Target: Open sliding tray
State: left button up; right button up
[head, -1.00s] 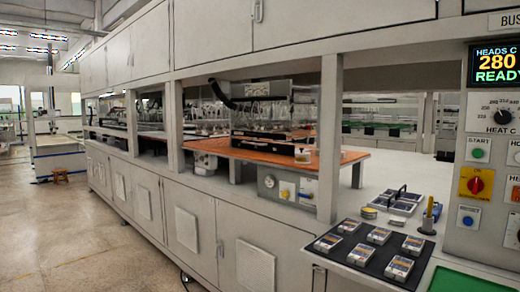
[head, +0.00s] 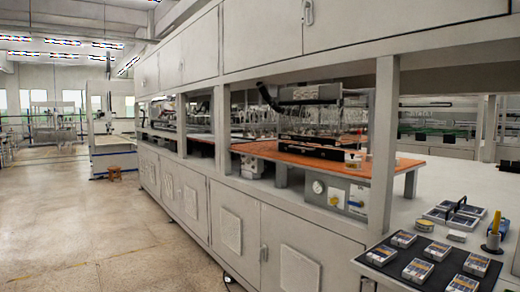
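The sliding tray is hard to single out. A metal carrier with a black handle (head: 456,207) stands on the grey bench top at the right, and a black mat (head: 412,263) with several small boxed packs lies in front of it. An orange-brown shelf board (head: 335,162) sits inside the machine bay, with dark equipment (head: 310,145) on it. I cannot tell whether any of these is the sliding tray or whether it is open. Neither of my grippers shows in the head view.
A long grey machine with closed cabinet doors (head: 235,218) runs along the right. Upright posts (head: 383,140) frame its bays. A yellow-handled tool (head: 494,228) stands on the bench. A small brown stool (head: 114,173) stands far back. The floor (head: 90,235) at the left is clear.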

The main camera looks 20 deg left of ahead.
aim_at(333, 155)
jog(key=i+j+u, duration=0.2)
jog(key=u, duration=0.15)
jog(key=i+j+u, duration=0.1)
jog(key=i+u, duration=0.2)
jog(key=i+j+u, duration=0.1)
jog(key=i+u, duration=0.25)
